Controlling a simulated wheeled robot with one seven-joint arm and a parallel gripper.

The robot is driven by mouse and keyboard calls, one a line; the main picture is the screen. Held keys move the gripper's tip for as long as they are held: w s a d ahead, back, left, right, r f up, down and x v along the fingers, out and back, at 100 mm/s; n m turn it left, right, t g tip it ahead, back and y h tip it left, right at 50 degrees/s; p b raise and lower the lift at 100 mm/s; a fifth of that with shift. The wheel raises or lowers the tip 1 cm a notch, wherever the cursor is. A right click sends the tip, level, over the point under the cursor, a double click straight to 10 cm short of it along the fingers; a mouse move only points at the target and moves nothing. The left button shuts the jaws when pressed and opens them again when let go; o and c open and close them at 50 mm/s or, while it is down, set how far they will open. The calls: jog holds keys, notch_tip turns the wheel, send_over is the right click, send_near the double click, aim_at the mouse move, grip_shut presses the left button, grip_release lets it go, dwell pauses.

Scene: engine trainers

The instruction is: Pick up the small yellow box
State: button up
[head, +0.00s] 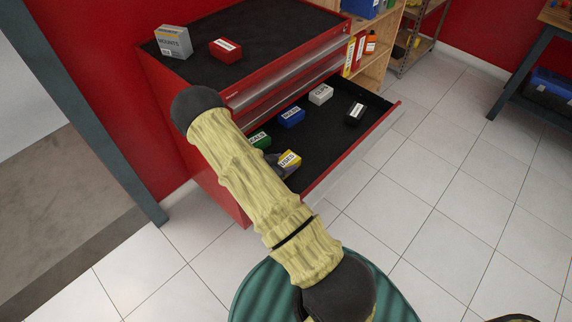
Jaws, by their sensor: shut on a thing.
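The small yellow box (291,159), with a white label on its face, is in the near part of the open drawer (334,152) of the red tool cabinet. A dark part of my gripper (284,167) shows right at the box, and the gripper is shut on it. My own pale yellow-sleeved arm hides most of the gripper. I cannot tell whether the box still touches the drawer floor.
The drawer also holds a green box (260,140), a blue box (291,117), a grey box (321,94) and a black box (355,113). On the cabinet top stand a larger grey box (173,42) and a red box (226,49). Tiled floor (415,180) lies clear at right.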

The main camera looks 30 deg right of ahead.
aim_at(283, 163)
notch_tip(283, 163, up, 10)
dwell(0.7)
jog(key=shift+p, duration=0.3)
